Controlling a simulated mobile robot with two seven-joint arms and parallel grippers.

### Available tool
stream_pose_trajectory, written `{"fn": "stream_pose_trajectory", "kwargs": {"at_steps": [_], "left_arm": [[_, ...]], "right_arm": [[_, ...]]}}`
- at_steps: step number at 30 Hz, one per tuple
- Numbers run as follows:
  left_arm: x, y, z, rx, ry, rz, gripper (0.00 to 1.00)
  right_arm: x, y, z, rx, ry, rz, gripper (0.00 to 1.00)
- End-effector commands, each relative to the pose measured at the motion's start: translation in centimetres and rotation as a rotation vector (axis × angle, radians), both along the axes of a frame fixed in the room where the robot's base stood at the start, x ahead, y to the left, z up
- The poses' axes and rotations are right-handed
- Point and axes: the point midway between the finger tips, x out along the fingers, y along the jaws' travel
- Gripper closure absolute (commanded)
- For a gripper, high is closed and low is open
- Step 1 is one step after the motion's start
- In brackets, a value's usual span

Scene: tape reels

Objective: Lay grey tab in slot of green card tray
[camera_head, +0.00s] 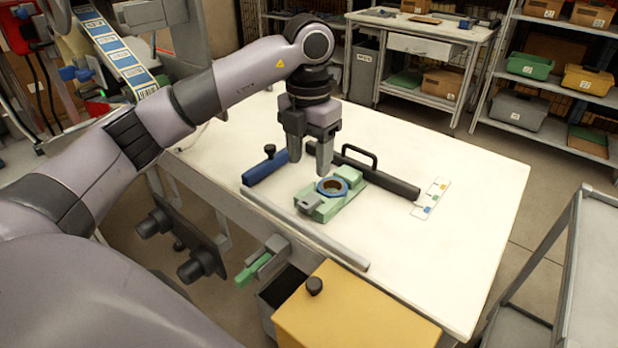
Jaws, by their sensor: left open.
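A green tray-like holder (325,211) sits on the white table below my left gripper. A small grey piece, seemingly the grey tab (309,204), rests on its front-left end. I cannot tell whether it is seated in a slot. A blue ring (331,194) lies on the holder behind the grey piece. My left gripper (309,168) points down above and slightly behind the holder, open, with nothing seen between its fingers. It appears apart from the holder and the grey piece. My right gripper is not in view.
A blue bar (272,167) with a black knob lies left of the holder; a dark bar (383,180) with a handle lies behind. A white card with coloured squares (432,198) is at right. A yellow box (355,310) stands at front. The table's right side is clear.

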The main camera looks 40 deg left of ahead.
Motion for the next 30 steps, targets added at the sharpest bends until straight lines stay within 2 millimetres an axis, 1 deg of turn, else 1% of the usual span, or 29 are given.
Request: {"fn": "stream_pose_trajectory", "kwargs": {"at_steps": [1, 3, 6, 9, 30], "left_arm": [[0.1, 0.0, 1.1, 0.000, -0.004, 0.000, 0.44], [0.0, 0.0, 2.1, 0.000, -0.003, 0.000, 0.44], [0.0, 0.0, 3.0, 0.000, -0.002, 0.000, 0.44], [0.0, 0.0, 3.4, 0.000, -0.001, 0.000, 0.44], [0.0, 0.0, 3.5, 0.000, 0.000, -0.001, 0.44]], "right_arm": [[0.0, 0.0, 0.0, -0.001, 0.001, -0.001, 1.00], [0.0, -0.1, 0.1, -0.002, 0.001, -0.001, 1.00], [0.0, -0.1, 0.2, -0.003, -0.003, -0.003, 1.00], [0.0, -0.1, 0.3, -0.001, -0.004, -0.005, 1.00], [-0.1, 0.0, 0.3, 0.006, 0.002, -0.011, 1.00]]}}
